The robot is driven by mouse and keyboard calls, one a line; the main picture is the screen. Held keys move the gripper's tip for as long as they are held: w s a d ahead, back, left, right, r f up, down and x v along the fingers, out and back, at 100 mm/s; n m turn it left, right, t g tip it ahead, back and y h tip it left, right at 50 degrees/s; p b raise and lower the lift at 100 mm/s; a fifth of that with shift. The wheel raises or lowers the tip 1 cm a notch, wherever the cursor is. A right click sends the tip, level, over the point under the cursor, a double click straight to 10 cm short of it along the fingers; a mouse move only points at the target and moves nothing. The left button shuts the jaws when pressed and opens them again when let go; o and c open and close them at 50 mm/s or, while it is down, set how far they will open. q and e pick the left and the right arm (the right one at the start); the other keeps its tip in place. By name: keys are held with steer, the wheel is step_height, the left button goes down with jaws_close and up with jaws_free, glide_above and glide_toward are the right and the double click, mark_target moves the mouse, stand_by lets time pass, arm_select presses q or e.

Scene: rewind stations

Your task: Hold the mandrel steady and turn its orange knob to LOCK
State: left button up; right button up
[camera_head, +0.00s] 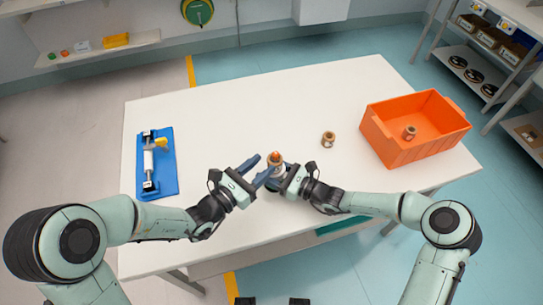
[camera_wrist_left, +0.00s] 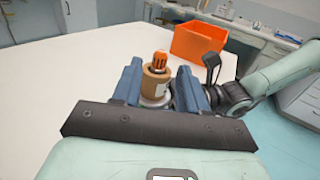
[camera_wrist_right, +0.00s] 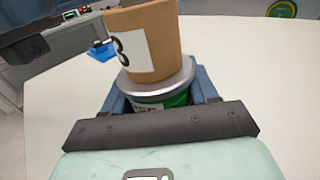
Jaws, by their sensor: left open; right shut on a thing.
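The mandrel stands upright on the table, with its orange knob (camera_wrist_left: 158,60) on top. A brown cardboard core (camera_wrist_left: 154,88) with a white label sits around it, above a silver flange (camera_wrist_right: 180,77). Below the flange is a green part (camera_wrist_right: 178,99) with white lettering. My right gripper (camera_head: 277,183) is shut on the mandrel below the flange; its fingers flank the green part in the right wrist view. My left gripper (camera_head: 259,169) is open beside the mandrel; its fingers spread either side of the core in the left wrist view. The knob's markings are too small to read.
Another brown core (camera_head: 328,140) stands on the white table (camera_head: 230,120). An orange crate (camera_head: 395,150) at the right holds a brown core (camera_head: 409,133). A blue fixture (camera_head: 170,182) with a white roller lies at the left. The table's back middle is clear.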

arm_select(q)
steer(key=v, duration=0.6)
steer(key=shift+w, duration=0.1)
steer(key=m+g+h, duration=0.5)
steer(key=m+g, duration=0.1)
steer(key=g, duration=0.2)
glide_toward(272, 155)
steer(key=x, duration=1.1)
jaws_close()
